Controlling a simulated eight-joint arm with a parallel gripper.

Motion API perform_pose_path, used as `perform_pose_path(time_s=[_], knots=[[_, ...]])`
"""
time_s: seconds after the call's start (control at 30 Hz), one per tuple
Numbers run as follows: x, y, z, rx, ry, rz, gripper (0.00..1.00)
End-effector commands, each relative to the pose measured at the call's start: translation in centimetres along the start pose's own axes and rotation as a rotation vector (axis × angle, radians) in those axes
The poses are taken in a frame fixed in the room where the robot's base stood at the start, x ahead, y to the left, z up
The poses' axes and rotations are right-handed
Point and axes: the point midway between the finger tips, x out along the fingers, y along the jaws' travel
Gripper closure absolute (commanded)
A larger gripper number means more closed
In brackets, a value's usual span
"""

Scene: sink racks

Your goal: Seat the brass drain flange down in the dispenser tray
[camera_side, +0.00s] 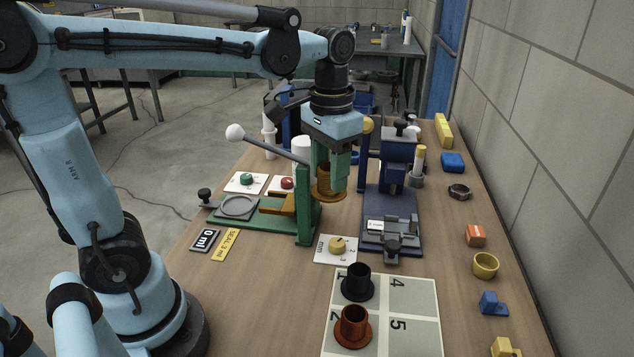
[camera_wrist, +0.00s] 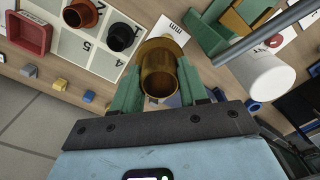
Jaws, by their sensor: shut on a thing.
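The brass drain flange (camera_side: 327,188) hangs from my gripper (camera_side: 331,165), above the bench and clear of it, with its wide rim downward. In the wrist view the brass flange (camera_wrist: 160,76) sits between the two green fingers of my gripper (camera_wrist: 160,88), which are shut on it. A green lever fixture (camera_side: 270,216) stands just left of the flange in the side view, with a flat base and a grey round seat (camera_side: 238,207). This looks like the dispenser and its tray, but I cannot be sure. The seat looks empty.
A blue clamp fixture (camera_side: 391,205) stands close on the right. The lever's white ball (camera_side: 235,132) sticks up at left. A black flange (camera_side: 358,281) and a copper flange (camera_side: 353,326) stand on a numbered board (camera_side: 410,330).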

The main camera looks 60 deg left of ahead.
Motion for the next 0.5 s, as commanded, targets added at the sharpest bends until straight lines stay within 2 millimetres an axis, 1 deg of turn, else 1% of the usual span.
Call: perform_pose_path(time_s=[0.37, 0.47, 0.5], knots=[[-0.1, 0.0, 0.0, 0.004, 0.0, 0.0, 0.92], [-0.9, 0.1, -0.1, 0.005, 0.0, 0.0, 0.92], [-1.5, 0.1, -0.1, 0.005, 0.0, 0.0, 0.92]])
